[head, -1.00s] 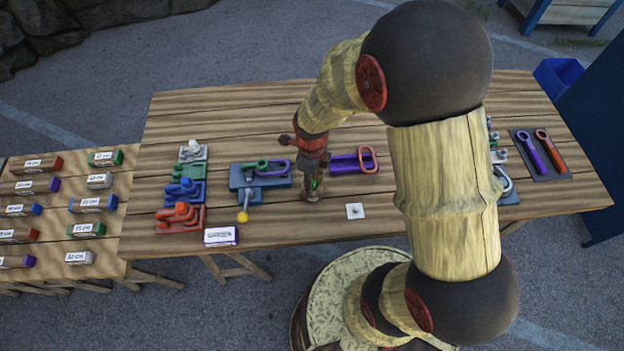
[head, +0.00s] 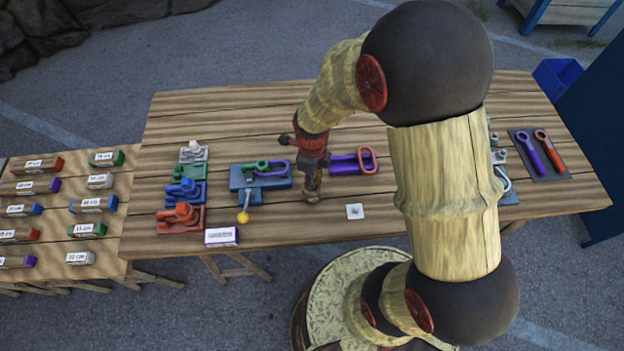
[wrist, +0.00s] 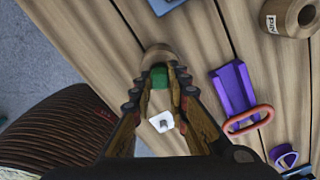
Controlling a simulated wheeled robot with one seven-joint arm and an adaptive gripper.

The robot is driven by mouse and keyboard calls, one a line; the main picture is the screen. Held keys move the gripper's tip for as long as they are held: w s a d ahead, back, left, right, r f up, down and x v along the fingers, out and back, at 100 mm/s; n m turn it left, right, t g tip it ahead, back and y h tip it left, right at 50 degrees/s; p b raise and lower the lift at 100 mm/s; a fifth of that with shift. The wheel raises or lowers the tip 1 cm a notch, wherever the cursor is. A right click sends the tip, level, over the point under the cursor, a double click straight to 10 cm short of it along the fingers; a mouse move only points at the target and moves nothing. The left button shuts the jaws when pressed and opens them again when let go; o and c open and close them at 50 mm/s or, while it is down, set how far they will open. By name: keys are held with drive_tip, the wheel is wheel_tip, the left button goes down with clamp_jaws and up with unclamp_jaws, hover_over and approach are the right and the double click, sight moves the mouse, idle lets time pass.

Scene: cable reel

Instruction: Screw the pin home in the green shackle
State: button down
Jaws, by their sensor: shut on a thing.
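My gripper (head: 313,197) points down over the middle of the table. In the wrist view its fingers (wrist: 159,84) are shut on a small green piece, which looks like the green pin (wrist: 158,76). A round wooden holder (wrist: 156,53) is just beyond the fingertips; I cannot tell whether the pin is still inside it. The green shackle (head: 257,166) lies on the blue fixture (head: 240,181), left of my gripper, with a purple loop beside it. A lever with a yellow ball (head: 243,217) extends from the fixture's front.
A purple cradle with an orange ring (head: 368,161) is right of my gripper. Another wooden holder (wrist: 293,20) shows in the wrist view. A white tile (head: 355,211) and a labelled box (head: 221,237) are near the front edge. Coloured shackles (head: 181,214) stand at left.

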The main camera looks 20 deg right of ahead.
drive_tip(key=shift+r+p, duration=2.05)
drive_tip(key=shift+r, duration=0.85)
